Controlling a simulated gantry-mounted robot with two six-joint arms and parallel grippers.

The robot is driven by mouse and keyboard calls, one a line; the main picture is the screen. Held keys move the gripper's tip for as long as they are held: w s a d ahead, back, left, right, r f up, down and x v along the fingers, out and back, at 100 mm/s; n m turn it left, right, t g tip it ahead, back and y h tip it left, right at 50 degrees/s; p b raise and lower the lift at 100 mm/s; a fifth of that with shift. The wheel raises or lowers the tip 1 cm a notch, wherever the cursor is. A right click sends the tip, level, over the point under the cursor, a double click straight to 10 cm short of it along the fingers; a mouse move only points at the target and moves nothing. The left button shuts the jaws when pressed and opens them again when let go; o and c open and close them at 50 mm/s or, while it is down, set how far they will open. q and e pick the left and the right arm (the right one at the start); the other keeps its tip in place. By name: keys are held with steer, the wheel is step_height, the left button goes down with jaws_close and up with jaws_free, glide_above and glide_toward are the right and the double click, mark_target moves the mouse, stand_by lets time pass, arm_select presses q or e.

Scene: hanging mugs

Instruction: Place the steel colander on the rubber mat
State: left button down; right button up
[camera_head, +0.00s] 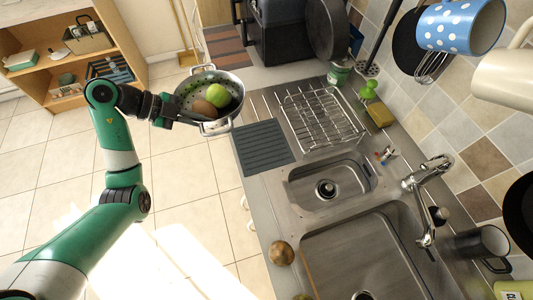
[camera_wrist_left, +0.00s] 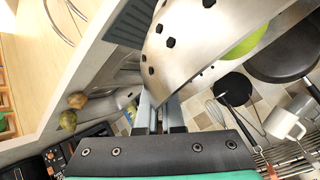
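The steel colander (camera_head: 233,109) is held in the air at the left of the counter edge, over the floor as seen in the head view. It carries a green apple (camera_head: 218,94) and a brown round item. My left gripper (camera_head: 197,119) is shut on the colander's near rim or handle; the exact grip is partly hidden. In the left wrist view the gripper fingers (camera_wrist_left: 158,116) meet the perforated colander wall (camera_wrist_left: 190,45). The dark ribbed rubber mat (camera_head: 262,147) lies bare on the counter, right of and below the colander in the picture. My right gripper is not in view.
A wire dish rack (camera_head: 320,118) stands just right of the mat. Two sink basins (camera_head: 330,182) lie below it, with a faucet (camera_head: 428,172) at the right. A brown round item (camera_head: 281,253) sits on the counter's front edge. Mugs and pans hang at the right.

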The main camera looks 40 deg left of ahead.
arm_select(q)
steer(key=shift+a+r, duration=0.2)
steer(key=shift+a, duration=0.45)
steer(key=shift+w+d+f+b, duration=0.8)
steer(key=shift+d, duration=0.25)
steer(key=w+d+f+p, duration=0.1)
steer(key=w+d+f, duration=0.1)
steer(key=w+d, duration=0.25)
glide_above(258, 157)
step_height(258, 157, down, 10)
steer(key=shift+r+b, duration=0.25)
steer(key=shift+b, duration=0.2)
